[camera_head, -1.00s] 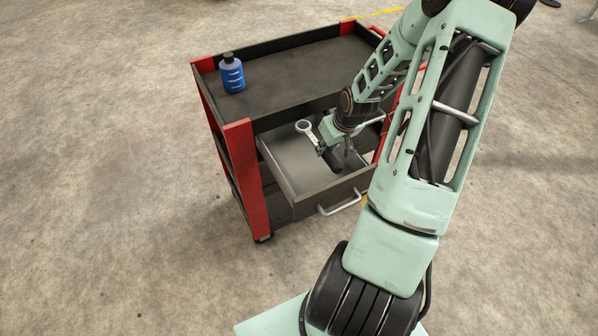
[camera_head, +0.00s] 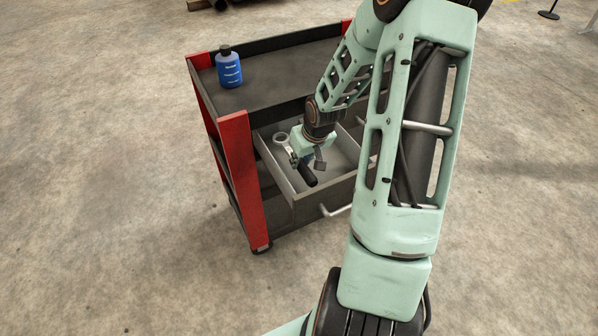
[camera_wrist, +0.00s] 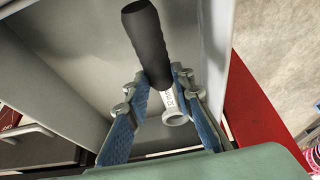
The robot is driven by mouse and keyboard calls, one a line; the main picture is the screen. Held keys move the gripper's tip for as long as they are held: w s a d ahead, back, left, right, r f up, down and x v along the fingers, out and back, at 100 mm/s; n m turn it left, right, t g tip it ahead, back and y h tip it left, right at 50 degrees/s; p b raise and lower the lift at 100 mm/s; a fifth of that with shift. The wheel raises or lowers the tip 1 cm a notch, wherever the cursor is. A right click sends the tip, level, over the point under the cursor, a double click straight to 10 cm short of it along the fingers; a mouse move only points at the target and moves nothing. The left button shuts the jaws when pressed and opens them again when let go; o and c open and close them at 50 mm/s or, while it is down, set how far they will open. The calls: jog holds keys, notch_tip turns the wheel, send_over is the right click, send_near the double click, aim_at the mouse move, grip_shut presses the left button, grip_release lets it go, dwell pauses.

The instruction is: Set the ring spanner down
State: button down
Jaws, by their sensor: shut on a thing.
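The ring spanner has a silver ring (camera_head: 281,139) and a black handle (camera_head: 307,172). It is over the left part of the pulled-out grey drawer (camera_head: 345,153). My gripper (camera_head: 297,157) is shut on the spanner's metal shank, inside the drawer's outline. In the wrist view, the black handle (camera_wrist: 148,42) points away and the ring (camera_wrist: 175,118) lies between the blue-padded fingers of my gripper (camera_wrist: 159,85). The grey drawer surface (camera_wrist: 75,60) is behind it. I cannot tell whether the spanner touches the drawer floor.
The drawer belongs to a red and black cart (camera_head: 238,160). A blue bottle (camera_head: 229,70) with a black cap stands on the cart's top at the left. The drawer's metal handle (camera_head: 336,210) sticks out in front. The right part of the drawer looks empty, partly hidden by my arm.

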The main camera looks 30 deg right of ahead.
aim_at(299, 170)
jog(key=shift+w+a+f+b, duration=0.1)
jog(key=shift+a+f+b, duration=0.1)
jog(key=shift+f+b, duration=0.2)
jog(key=shift+a+f+b, duration=0.1)
jog(key=shift+f+b, duration=1.3)
jog(key=shift+f, duration=0.2)
jog(key=shift+f, duration=0.15)
jog(key=c, duration=1.7)
grip_release()
jog(key=shift+o, duration=0.2)
jog(key=shift+r, duration=0.2)
jog(key=shift+r, duration=0.3)
jog(key=p+v, duration=0.3)
jog(key=v, duration=0.8)
jog(key=shift+s+r+p, duration=0.2)
jog(key=shift+s+p, duration=0.05)
jog(key=shift+p, duration=0.05)
